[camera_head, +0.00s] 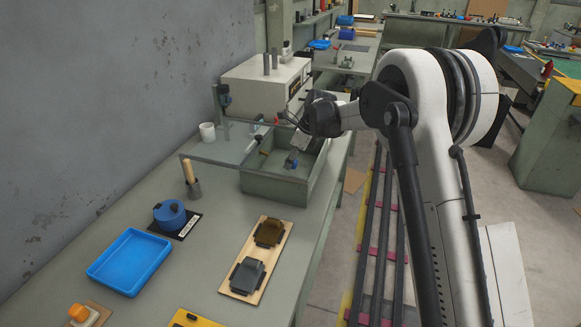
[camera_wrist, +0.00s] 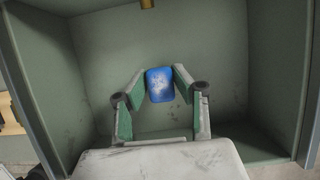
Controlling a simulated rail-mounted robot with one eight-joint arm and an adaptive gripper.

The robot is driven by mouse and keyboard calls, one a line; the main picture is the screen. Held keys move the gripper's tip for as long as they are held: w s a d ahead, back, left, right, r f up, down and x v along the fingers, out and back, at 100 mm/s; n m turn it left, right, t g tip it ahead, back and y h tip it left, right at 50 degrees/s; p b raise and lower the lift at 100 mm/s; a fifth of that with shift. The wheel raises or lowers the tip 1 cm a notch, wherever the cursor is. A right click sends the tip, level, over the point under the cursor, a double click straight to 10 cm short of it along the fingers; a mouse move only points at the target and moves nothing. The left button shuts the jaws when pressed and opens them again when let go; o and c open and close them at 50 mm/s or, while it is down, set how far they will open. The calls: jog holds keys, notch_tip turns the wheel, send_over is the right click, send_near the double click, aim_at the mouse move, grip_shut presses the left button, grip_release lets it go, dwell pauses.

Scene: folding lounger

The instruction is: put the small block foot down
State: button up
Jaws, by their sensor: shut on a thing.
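A small blue block (camera_wrist: 160,85) with a pale worn patch sits between the fingertips of my gripper (camera_wrist: 160,88) in the wrist view. I take it to be the small block foot. My gripper is shut on it, with one finger on each side. I cannot tell whether the block touches the bin floor.
The bin walls (camera_wrist: 275,75) stand around my gripper. A brass-coloured piece (camera_wrist: 147,3) is at the far side. On the bench are a blue tray (camera_head: 130,262), a round blue part (camera_head: 170,214), a wooden board with two dark holders (camera_head: 283,252) and a white machine (camera_head: 262,83).

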jog(key=shift+f, duration=1.25)
jog(key=shift+f, duration=0.15)
jog(key=o, duration=1)
